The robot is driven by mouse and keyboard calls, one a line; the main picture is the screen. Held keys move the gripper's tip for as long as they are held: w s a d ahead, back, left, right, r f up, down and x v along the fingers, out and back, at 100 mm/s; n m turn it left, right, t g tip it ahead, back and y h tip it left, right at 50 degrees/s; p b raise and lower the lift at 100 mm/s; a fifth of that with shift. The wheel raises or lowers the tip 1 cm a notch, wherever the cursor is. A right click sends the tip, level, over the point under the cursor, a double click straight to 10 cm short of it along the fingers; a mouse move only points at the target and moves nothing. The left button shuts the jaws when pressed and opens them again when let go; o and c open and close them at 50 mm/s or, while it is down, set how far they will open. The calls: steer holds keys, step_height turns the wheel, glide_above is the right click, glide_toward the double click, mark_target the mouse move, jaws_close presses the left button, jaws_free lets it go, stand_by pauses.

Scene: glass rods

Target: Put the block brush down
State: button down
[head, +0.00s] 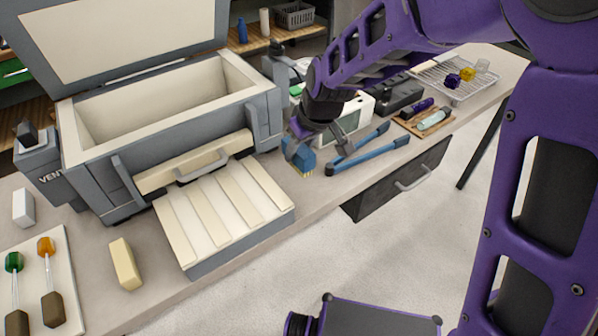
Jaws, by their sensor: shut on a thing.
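The block brush (300,156) has a blue body and yellowish bristles pointing down. My gripper (304,138) is shut on the block brush from above, its fingers around the blue body. Part of the brush body is hidden by the fingers.
Blue tongs (370,157) lie close on the right. An open grey kiln (90,150) with a slatted cream shelf (228,205) stands left. A cream block (125,263) and glass rods on a board (70,318) lie front left. A wire rack (455,82) stands far right.

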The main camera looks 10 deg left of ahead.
mark_target(299, 166)
steer(key=shift+f+b, duration=0.3)
steer(key=shift+f, duration=2.35)
steer(key=shift+f, duration=0.1)
steer(key=shift+f, duration=0.15)
steer(key=shift+c, duration=2.2)
jaws_free()
steer(key=shift+r, duration=0.2)
steer(key=shift+r, duration=0.25)
steer(key=p+v, duration=0.1)
steer(key=v, duration=1)
steer(key=shift+s+d+r, duration=0.1)
steer(key=shift+r, duration=0.2)
